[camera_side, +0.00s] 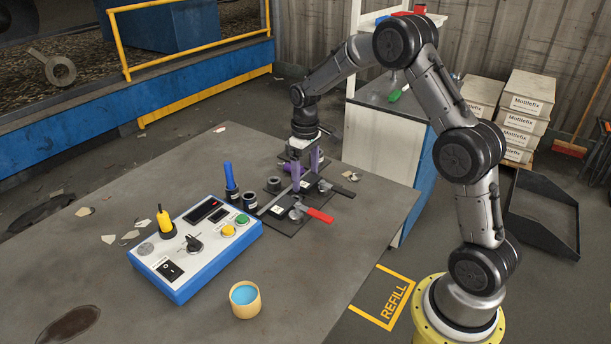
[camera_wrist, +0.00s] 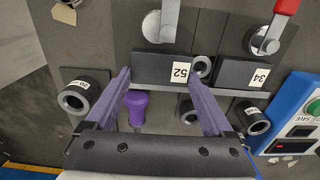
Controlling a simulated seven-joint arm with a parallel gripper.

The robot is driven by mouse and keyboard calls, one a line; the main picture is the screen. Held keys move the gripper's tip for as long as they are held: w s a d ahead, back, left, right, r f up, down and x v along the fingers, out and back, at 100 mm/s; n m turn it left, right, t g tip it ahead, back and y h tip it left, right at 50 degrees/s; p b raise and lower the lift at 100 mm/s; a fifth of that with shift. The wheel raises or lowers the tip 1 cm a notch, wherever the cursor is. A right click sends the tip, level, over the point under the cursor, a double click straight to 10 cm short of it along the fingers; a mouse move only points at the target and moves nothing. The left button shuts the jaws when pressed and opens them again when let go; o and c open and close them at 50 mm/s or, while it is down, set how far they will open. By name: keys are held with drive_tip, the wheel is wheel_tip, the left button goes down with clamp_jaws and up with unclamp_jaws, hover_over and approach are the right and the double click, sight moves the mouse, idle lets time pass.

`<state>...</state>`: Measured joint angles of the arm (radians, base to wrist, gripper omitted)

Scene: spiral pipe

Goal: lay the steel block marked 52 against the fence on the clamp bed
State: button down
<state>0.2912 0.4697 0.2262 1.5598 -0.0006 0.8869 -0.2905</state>
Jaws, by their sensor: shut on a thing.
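The dark steel block marked 52 (camera_wrist: 150,67) lies between the two purple fingers of my gripper (camera_wrist: 161,79), which is shut on its ends. In the side view my gripper (camera_side: 307,179) is down at the far part of the clamp bed (camera_side: 286,226). The fence shows as a thin pale strip (camera_wrist: 242,92) in the wrist view. The block's long edge runs along it, very close; I cannot tell whether they touch. The block marked 34 (camera_wrist: 236,72) lies along the same strip to the right. The underside of block 52 is hidden.
Dark round sockets (camera_wrist: 88,92) and a purple-handled tool (camera_wrist: 137,105) stand on the fence's other side. A blue control box (camera_side: 197,250) and a cup (camera_side: 245,300) stand nearer.

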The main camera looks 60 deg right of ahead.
drive_tip(key=shift+f, duration=0.2)
drive_tip(key=shift+f, duration=0.15)
unclamp_jaws()
